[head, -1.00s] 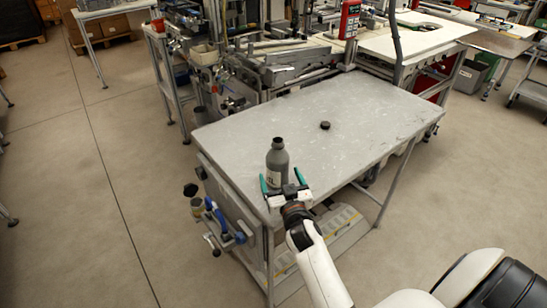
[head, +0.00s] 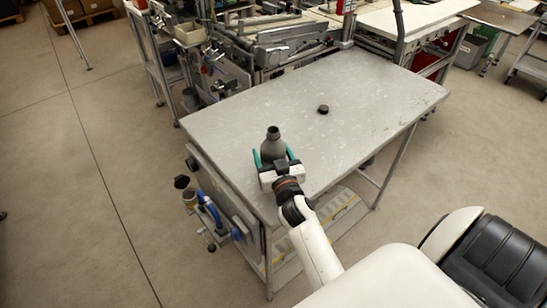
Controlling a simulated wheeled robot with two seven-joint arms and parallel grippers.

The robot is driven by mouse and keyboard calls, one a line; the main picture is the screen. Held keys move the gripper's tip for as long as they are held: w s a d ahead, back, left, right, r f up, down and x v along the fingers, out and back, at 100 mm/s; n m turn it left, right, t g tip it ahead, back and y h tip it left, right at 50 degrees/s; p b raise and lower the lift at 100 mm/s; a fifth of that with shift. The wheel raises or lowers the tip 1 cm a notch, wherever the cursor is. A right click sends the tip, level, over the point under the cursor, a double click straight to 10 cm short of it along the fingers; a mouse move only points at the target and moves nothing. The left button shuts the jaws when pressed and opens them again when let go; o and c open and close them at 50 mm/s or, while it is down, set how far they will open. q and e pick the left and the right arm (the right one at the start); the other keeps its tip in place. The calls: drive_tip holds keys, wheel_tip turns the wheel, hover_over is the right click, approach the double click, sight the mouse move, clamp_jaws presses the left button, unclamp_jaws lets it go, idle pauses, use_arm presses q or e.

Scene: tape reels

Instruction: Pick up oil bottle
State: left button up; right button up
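The dark grey oil bottle (head: 273,146) stands upright near the front left part of the grey table (head: 330,135), its narrow neck open at the top. My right gripper (head: 273,157) reaches in from the bottom right, with its green fingers on either side of the bottle's body. The fingers look spread, and I see no clear grip on the bottle. The gripper's palm hides the lower part of the bottle. My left gripper is out of view.
A small black cap (head: 323,109) lies on the table behind and right of the bottle. Machines and a grey rail (head: 290,33) stand behind the table. Blue-handled tools (head: 211,213) hang at its left side. The right tabletop is clear.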

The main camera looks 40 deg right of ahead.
drive_tip(key=shift+w+d+f, duration=0.1)
drive_tip(key=shift+w+f, duration=0.1)
drive_tip(key=c, duration=0.9)
